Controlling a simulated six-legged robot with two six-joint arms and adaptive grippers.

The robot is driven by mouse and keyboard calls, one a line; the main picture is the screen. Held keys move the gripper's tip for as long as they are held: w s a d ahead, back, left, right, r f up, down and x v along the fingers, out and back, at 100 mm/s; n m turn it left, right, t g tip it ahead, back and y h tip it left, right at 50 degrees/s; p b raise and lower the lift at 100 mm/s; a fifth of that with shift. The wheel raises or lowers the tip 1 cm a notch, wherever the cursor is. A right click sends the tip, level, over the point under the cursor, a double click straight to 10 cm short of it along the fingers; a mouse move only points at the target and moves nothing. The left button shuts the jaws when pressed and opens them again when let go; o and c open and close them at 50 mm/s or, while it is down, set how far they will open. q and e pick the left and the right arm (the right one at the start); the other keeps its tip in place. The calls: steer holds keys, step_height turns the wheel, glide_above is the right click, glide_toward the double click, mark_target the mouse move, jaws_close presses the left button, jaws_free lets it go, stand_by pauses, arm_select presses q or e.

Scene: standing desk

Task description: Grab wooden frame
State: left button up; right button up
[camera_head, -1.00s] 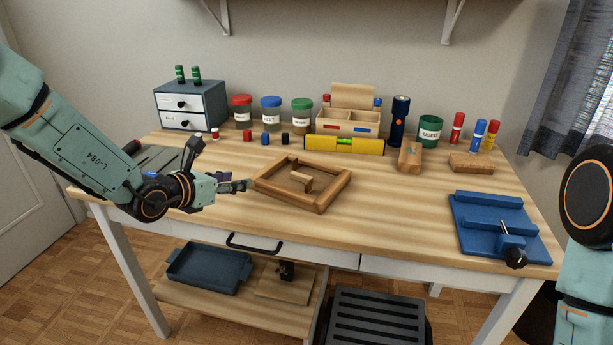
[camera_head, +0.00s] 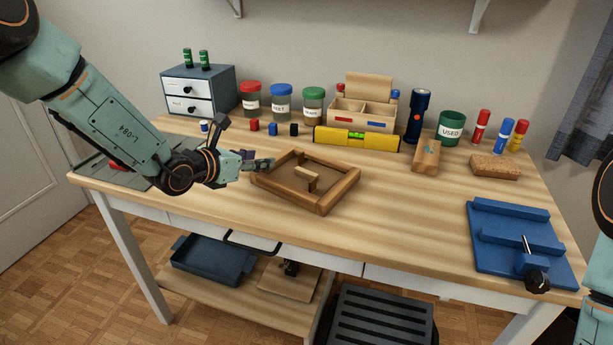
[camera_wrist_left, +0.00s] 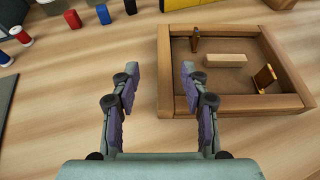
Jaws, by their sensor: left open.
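The wooden frame (camera_head: 318,201) lies flat on the desk, left of the middle, with a small wooden block (camera_head: 306,179) inside it. My left gripper (camera_head: 266,163) is at the frame's left corner. Small upright pieces also show inside the frame. The fingers of my right gripper are out of view.
A yellow level (camera_head: 330,137), labelled jars (camera_head: 282,102), small colored blocks (camera_head: 272,128) and a drawer box (camera_head: 190,97) stand behind. A wooden block (camera_head: 426,156) and blue vise-like fixture (camera_head: 515,240) are to the right. The front desk strip is clear.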

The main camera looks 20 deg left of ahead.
arm_select(q)
steer(key=x, duration=0.1)
steer(key=b+x, duration=0.1)
steer(key=x, duration=0.2)
steer(key=shift+w+d+f+b, duration=0.1)
steer(key=shift+d+f+b, duration=0.3)
steer(key=shift+f, duration=0.1)
steer(key=shift+w, duration=0.35)
steer(key=shift+w+d+f, duration=0.25)
steer(key=shift+w+d, duration=0.1)
steer(key=shift+w, duration=0.15)
steer(key=shift+c, duration=0.3)
